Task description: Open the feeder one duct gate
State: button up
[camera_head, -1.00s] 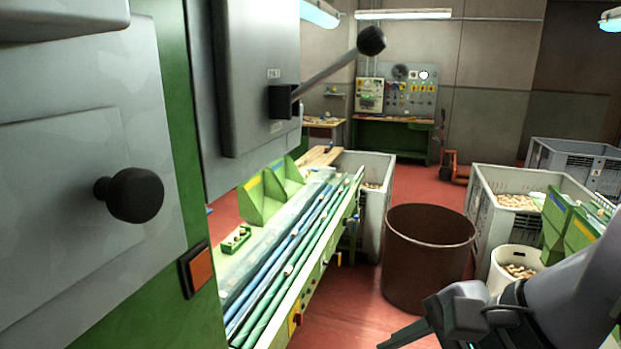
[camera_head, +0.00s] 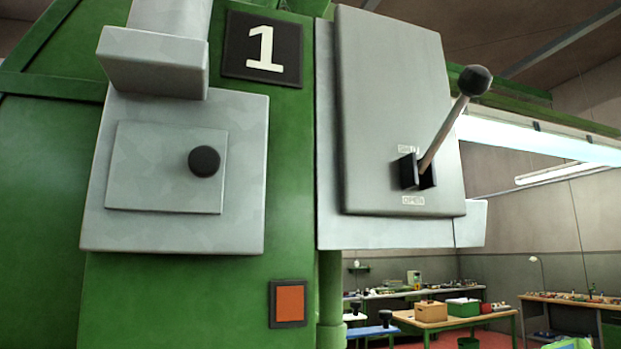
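Feeder one is the green machine (camera_head: 55,190) filling the left of the view, with a black plate bearing a white number 1 (camera_head: 263,48). On its right a grey gate box (camera_head: 390,95) carries a lever (camera_head: 443,133) with a dark ball knob (camera_head: 475,80). The lever slants up and to the right from a black slot, with one label above it and an OPEN label (camera_head: 413,200) below it. A grey hatch (camera_head: 150,185) with a round black knob (camera_head: 205,161) is on the machine's left part. My gripper is not in view.
An orange square button (camera_head: 290,303) is on the green front below the hatch. A wooden table (camera_head: 450,322) with boxes and further workbenches (camera_head: 575,300) stand at the lower right. The air right of the lever looks clear.

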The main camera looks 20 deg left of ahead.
aim_at(154, 167)
jog(key=i+l+u, duration=0.15)
jog(key=i+u, duration=0.3)
jog(key=i+l+u, duration=0.3)
jog(key=u, duration=0.2)
jog(key=i+l+u, duration=0.7)
jog(key=l+u, duration=0.25)
jog(key=l, duration=0.15)
jog(key=i+l+u, duration=0.15)
jog(key=l+u, duration=0.3)
jog(key=l, duration=0.15)
jog(key=u, duration=0.4)
jog(key=j+u, duration=0.1)
jog(key=u, duration=1.55)
jog(key=i, duration=0.05)
